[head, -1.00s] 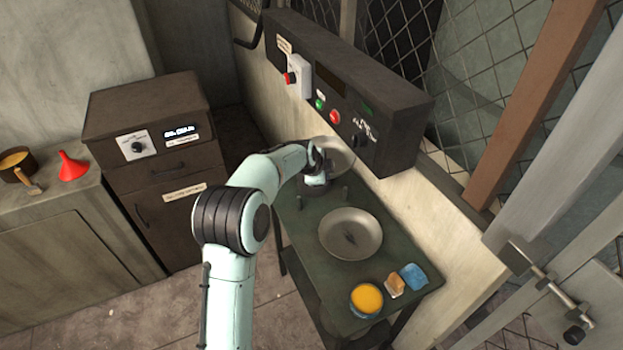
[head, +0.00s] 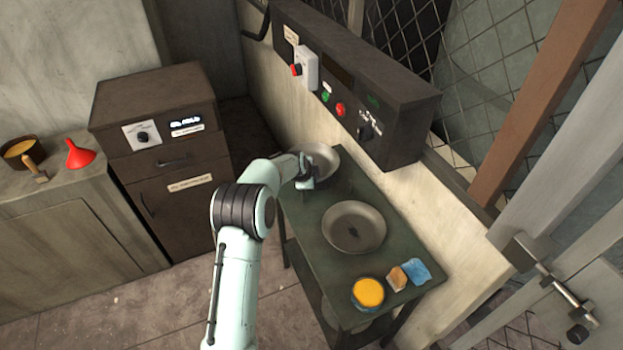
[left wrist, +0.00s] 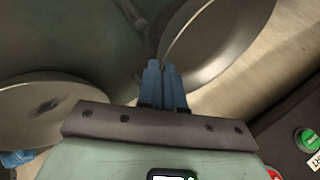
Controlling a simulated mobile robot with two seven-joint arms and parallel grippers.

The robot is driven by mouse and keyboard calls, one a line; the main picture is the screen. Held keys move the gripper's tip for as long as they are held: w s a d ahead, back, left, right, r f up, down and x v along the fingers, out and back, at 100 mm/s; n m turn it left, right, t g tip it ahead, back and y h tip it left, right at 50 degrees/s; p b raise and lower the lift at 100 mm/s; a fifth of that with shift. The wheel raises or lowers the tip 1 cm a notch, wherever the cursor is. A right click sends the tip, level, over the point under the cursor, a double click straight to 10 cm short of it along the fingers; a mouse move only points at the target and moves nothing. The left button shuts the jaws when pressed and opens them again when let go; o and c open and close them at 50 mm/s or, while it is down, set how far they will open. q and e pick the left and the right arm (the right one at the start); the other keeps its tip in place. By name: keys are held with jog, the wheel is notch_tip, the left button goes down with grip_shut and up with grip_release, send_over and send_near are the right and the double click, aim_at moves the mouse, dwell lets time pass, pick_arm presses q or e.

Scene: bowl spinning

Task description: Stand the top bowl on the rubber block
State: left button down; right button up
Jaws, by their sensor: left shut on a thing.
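A grey metal bowl (head: 325,163) is at the far end of the green table (head: 385,215), tilted, and partly behind my arm in the head view. My left gripper (head: 307,182) is at its near left rim. In the left wrist view the blue fingers (left wrist: 162,83) are close together on the rim of this tilted bowl (left wrist: 232,35). A second grey bowl (head: 353,228) with a dark mark inside rests on the middle of the table; it also shows in the left wrist view (left wrist: 40,110). I cannot make out the rubber block. My right gripper is out of view.
A yellow-topped tub (head: 368,293), a sponge (head: 397,278) and a blue cloth (head: 416,272) lie at the table's near end. A control box (head: 350,85) on the low wall overhangs the far right side. A cabinet (head: 160,150) stands to the left.

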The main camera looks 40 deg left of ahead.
pick_arm(q)
jog(key=shift+f, duration=0.1)
jog(key=shift+f, duration=0.2)
jog(key=c, duration=1.3)
grip_release()
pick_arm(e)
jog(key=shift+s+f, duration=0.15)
pick_arm(q)
jog(key=shift+r, duration=0.1)
jog(key=b+v, duration=0.2)
jog(key=v, duration=1)
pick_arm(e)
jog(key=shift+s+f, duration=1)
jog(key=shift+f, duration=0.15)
pick_arm(q)
jog(key=shift+r, duration=0.1)
